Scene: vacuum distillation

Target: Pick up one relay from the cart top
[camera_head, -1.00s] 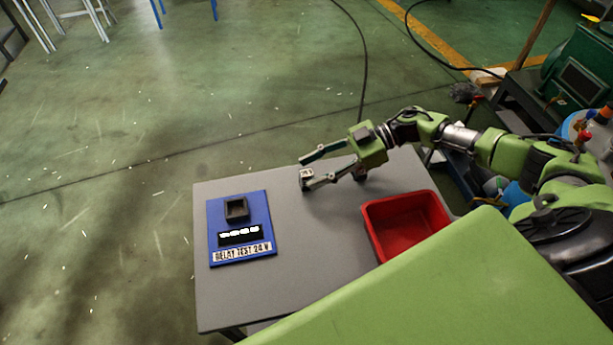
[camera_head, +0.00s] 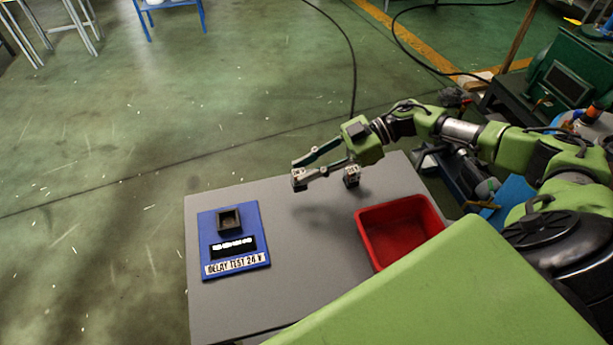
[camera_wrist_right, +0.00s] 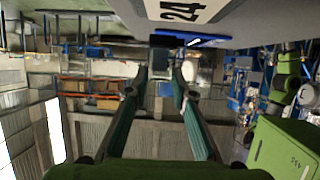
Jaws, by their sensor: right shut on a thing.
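My right gripper (camera_head: 298,172) is shut on a small relay (camera_head: 299,184) with a dark body and a pale labelled top. The relay seems raised a little above the grey cart top (camera_head: 290,255), near its back edge. In the right wrist view the fingers reach away from the camera to a dark block (camera_wrist_right: 165,42), which looks like the held relay. A second relay (camera_head: 351,177) stands on the cart just right of the fingertips, under the gripper. My left gripper is not in view.
A blue relay test board (camera_head: 251,215) with a dark square socket (camera_head: 229,221) lies on the cart's left part. A red open tray (camera_head: 402,205) stands at the right, empty as far as I see. The cart's middle is clear.

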